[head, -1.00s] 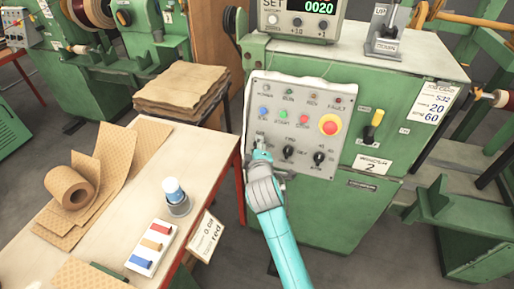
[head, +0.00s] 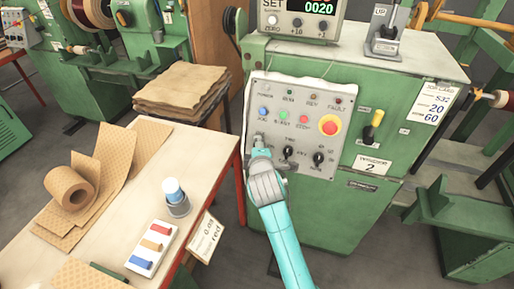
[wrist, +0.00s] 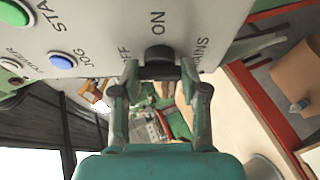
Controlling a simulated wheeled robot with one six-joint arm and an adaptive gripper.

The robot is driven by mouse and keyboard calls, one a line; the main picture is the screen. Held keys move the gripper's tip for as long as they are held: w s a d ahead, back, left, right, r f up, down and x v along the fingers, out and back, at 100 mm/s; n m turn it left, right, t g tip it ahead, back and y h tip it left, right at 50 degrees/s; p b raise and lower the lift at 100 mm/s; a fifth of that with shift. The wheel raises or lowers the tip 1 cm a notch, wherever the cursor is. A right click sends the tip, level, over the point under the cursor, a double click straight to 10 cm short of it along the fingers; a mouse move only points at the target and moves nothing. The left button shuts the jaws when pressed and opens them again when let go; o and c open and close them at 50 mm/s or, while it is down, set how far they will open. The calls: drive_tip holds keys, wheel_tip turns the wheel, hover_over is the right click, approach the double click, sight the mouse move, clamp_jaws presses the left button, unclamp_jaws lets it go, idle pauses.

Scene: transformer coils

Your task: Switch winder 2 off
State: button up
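Winder 2 is the green machine with a placard (head: 369,166) reading 2 and a grey control panel (head: 262,104). In the wrist view a black rotary switch (wrist: 160,54) sits at the panel's edge beside the labels OFF, ON and MAINS. My gripper (wrist: 160,70) has a fingertip on each side of this switch and appears closed on it; exact contact is hard to see. Which mark the switch points to is unclear. In the head view my gripper (head: 259,142) is at the panel's lower left and hides the switch.
The panel also has a blue button (head: 263,112), a red emergency button (head: 329,125) and black knobs (head: 318,157) to the right. A table (head: 205,150) with paper rolls and a coloured block tray stands close on the left.

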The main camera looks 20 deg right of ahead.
drive_tip(key=o, duration=0.3)
drive_tip(key=shift+o, duration=0.2)
drive_tip(key=v, duration=1.2)
drive_tip(key=shift+f, duration=0.15)
drive_tip(key=s+d+f+m+y, duration=0.1)
drive_tip(key=s+f+m, duration=0.2)
drive_tip(key=s+f, duration=0.55)
drive_tip(key=s+f+m+y, duration=0.2)
drive_tip(key=s+f, duration=0.4)
drive_tip(key=s, duration=0.6)
drive_tip(key=s+r+m, duration=0.2)
drive_tip(key=s+m, duration=0.2)
drive_tip(key=s, duration=0.7)
drive_tip(key=s+d+r+m+t, duration=0.1)
drive_tip(key=s+m, duration=0.4)
drive_tip(key=s, duration=0.6)
drive_tip(key=shift+r, duration=0.65)
